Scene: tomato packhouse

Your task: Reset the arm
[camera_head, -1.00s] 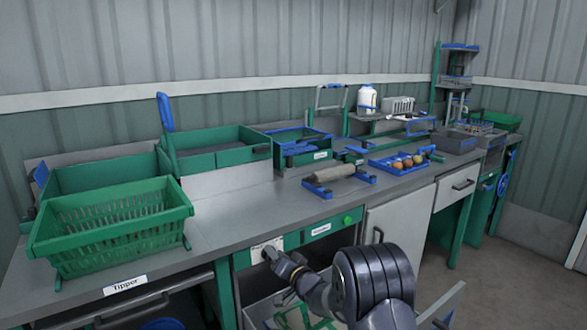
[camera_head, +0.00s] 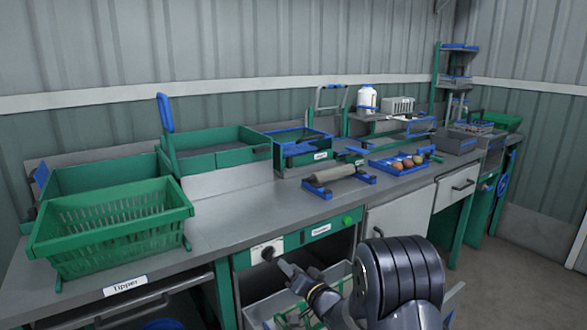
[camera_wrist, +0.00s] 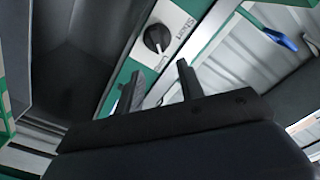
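My gripper (camera_head: 288,268) is in front of the bench, just right of and below a black rotary knob (camera_head: 268,253) on a white plate in the green front panel. In the wrist view, the two fingers of my gripper (camera_wrist: 160,72) stand apart with nothing between them. The black knob (camera_wrist: 157,38) shows beyond the fingertips, clear of them, with dark lettering on its plate. My arm comes in from the lower right of the head view.
An open drawer (camera_head: 255,312) lies below my gripper. A green basket (camera_head: 110,225) stands on the left of the bench (camera_head: 230,215). A roller (camera_head: 334,173) and a blue tray of tomatoes (camera_head: 405,163) are on top. Open floor lies to the right.

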